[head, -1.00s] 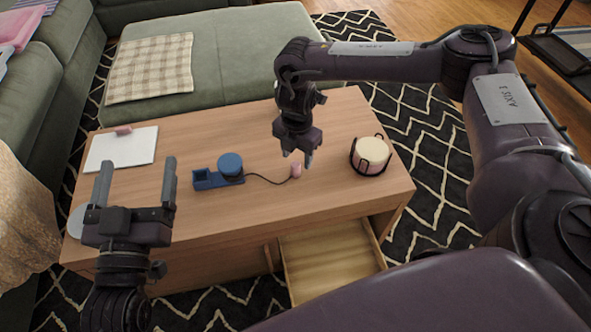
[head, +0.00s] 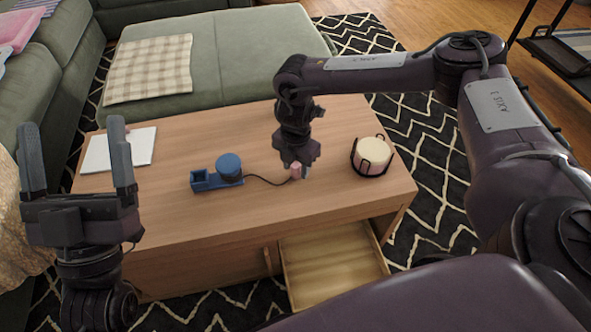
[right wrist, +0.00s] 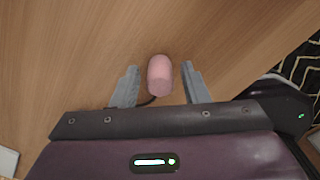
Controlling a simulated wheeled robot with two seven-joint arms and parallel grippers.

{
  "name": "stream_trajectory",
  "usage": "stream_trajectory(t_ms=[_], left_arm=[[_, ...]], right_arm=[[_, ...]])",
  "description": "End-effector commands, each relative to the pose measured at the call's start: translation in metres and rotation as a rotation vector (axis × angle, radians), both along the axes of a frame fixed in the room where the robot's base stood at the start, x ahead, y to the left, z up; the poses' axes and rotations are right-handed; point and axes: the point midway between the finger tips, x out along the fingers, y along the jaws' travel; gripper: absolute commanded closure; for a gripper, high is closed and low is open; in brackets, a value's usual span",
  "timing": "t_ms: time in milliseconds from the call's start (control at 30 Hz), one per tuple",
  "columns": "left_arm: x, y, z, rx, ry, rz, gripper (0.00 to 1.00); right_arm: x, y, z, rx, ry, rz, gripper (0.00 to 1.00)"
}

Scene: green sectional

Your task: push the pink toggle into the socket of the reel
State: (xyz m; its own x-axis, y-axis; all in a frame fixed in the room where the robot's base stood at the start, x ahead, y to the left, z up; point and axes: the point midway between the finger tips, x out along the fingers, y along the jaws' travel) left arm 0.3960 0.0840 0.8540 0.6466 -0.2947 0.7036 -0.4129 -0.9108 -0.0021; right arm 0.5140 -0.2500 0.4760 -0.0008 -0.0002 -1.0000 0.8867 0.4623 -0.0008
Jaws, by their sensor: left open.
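The pink toggle (head: 295,171) stands on the wooden table at the end of a dark cord. In the right wrist view the toggle (right wrist: 160,75) sits between the two fingers, with gaps on both sides. My right gripper (right wrist: 158,84) is open around it; in the head view my right gripper (head: 298,172) is low over the table and partly hides the toggle. The blue reel (head: 229,167) lies left of it, with a square socket (head: 200,177) at its left end. The cord runs from the reel to the toggle. My left gripper (head: 75,160) is open and empty at the left.
A cream candle in a black wire holder (head: 371,156) stands at the table's right. A white pad (head: 120,150) lies at the back left. An open drawer (head: 330,262) juts from the table's front. The table between reel and pad is clear.

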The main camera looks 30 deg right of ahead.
Motion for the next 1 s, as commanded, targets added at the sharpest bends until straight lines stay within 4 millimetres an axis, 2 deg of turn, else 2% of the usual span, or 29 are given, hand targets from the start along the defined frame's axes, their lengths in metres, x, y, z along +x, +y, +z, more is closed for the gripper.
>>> stream_trajectory(t_ms=[33, 300, 700, 867, 1000], left_arm=[[0.0, 0.0, 0.0, 0.0, 0.0, 0.0, 0.16], [0.0, 0.0, 0.0, 0.0, 0.001, 0.001, 0.16], [0.004, -0.002, -0.003, 0.014, 0.03, 0.0, 0.16], [0.015, -0.008, -0.028, 0.06, 0.151, -0.003, 0.16], [0.027, -0.014, -0.057, 0.119, 0.294, -0.006, 0.16]], right_arm=[[0.0, 0.0, 0.0, 0.0, 0.0, 0.0, 0.66], [0.0, 0.0, 0.0, 0.0, 0.0, 0.0, 1.0], [0.0, 0.0, 0.005, 0.0, 0.0, 0.0, 1.0], [0.0, 0.0, 0.015, 0.0, -0.001, 0.0, 1.0], [0.0, 0.0, 0.03, 0.0, -0.001, -0.001, 1.0]])
